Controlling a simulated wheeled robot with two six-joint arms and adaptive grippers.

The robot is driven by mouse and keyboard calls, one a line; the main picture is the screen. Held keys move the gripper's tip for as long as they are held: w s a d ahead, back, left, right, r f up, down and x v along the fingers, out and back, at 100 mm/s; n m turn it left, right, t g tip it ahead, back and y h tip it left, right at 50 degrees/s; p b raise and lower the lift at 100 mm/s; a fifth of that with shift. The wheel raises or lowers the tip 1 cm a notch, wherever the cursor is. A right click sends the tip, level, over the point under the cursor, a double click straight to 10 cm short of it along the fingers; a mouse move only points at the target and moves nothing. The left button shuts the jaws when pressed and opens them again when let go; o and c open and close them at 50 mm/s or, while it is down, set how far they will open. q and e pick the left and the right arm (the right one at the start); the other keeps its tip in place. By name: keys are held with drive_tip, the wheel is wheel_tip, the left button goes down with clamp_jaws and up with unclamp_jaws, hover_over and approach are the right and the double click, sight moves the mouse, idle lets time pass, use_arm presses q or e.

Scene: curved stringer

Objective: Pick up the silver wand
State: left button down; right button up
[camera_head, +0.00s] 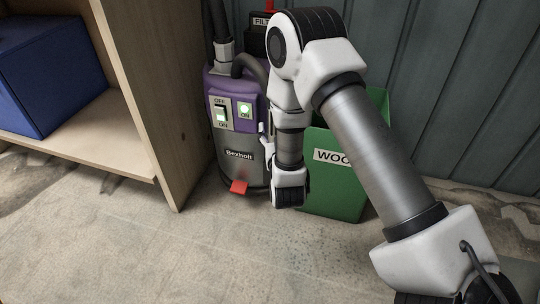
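I cannot make out a silver wand in the head view. A vacuum (235,150) with a purple top, a grey body and the name "Bexholt" stands against the back wall. A dark hose (218,20) with a grey connector rises from its top. My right arm comes in from the lower right, bends at the top and hangs down in front of the vacuum's right side and the green bin. The fingers of my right gripper do not show; the arm's own links may hide them. My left arm and gripper are out of view.
A green bin (338,190), its label partly hidden and reading "WOO", stands right of the vacuum. A wooden shelf unit (160,100) with a blue box (50,75) stands at left. A red tab (239,187) sits low on the vacuum. The front floor is clear.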

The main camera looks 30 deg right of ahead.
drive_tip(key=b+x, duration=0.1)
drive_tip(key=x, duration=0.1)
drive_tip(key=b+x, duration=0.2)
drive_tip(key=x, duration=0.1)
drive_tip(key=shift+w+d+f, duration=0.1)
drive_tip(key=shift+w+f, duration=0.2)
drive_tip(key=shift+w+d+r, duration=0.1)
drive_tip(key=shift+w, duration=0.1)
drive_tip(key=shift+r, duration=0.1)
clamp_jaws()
